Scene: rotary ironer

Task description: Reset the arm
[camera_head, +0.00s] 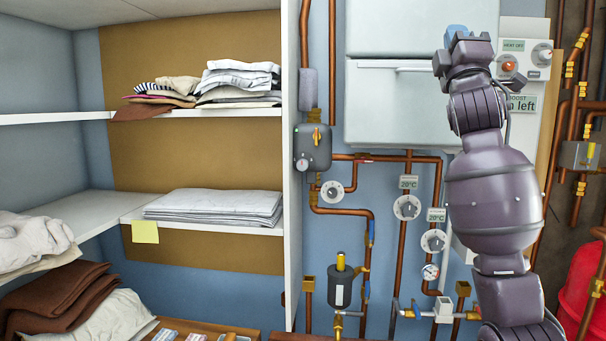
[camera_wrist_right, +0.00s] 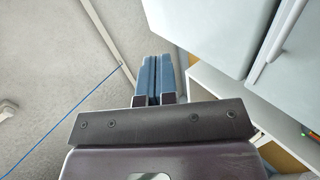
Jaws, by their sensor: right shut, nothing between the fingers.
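My right arm rises at the right side of the head view, in front of a wall panel with knobs. Its gripper (camera_head: 458,34) is raised near the top, beside a white cabinet. In the right wrist view the two blue fingers of the right gripper (camera_wrist_right: 152,78) lie together with nothing between them. They point up toward the ceiling and touch nothing that I can see. My left gripper is in neither view.
The white cabinet (camera_head: 400,105) is left of my right gripper. A control panel (camera_head: 525,60) with an orange knob (camera_head: 508,66) is just right of it. Copper pipes (camera_head: 365,225) with dials run below. Shelves hold folded grey cloths (camera_head: 215,205) and a clothes pile (camera_head: 240,82).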

